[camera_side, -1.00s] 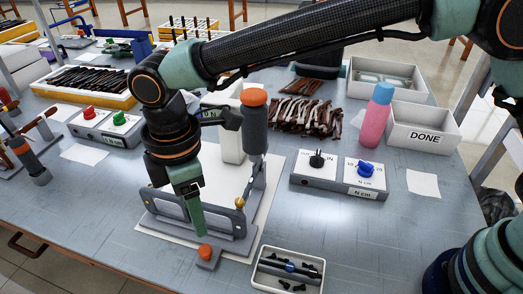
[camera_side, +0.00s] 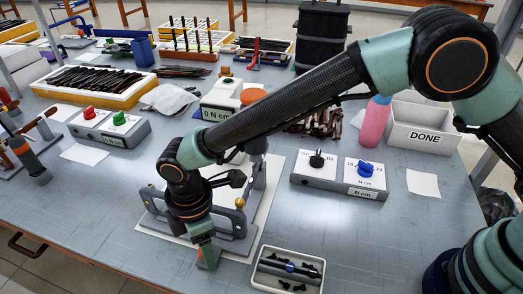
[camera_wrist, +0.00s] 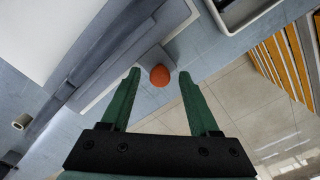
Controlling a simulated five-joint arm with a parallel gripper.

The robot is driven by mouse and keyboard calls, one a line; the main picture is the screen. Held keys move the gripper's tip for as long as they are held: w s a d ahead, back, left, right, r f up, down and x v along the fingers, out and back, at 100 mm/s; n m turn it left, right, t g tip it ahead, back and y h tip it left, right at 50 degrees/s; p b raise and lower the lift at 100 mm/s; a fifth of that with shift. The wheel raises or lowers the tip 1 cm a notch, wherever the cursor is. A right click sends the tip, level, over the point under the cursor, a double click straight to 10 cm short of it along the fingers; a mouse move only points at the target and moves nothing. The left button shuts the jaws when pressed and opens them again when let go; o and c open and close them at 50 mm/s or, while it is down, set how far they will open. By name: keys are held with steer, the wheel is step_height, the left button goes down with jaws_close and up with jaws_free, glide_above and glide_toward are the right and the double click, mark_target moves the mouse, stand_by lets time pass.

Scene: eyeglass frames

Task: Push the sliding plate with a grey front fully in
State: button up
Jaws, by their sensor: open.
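The sliding plate (camera_wrist: 151,68) sticks out from the long edge of the grey fixture (camera_wrist: 92,78) in the wrist view, with a round orange knob (camera_wrist: 160,75) on it. In the side view the grey fixture (camera_side: 228,243) stands on a white sheet, and my gripper (camera_side: 207,262) is lowered at its front edge, hiding the knob and most of the plate. In the wrist view my gripper (camera_wrist: 159,74) is open, one green finger on each side of the knob. I see gaps between fingers and knob. Contact with the plate cannot be told.
A small white tray (camera_side: 257,283) with dark parts stands right of the fixture, near the table's front. A grey box with black and blue knobs (camera_side: 364,170) and a DONE bin (camera_side: 424,128) are further right. The table left of the fixture is clear.

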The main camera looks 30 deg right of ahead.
jaws_close()
stand_by(1.4)
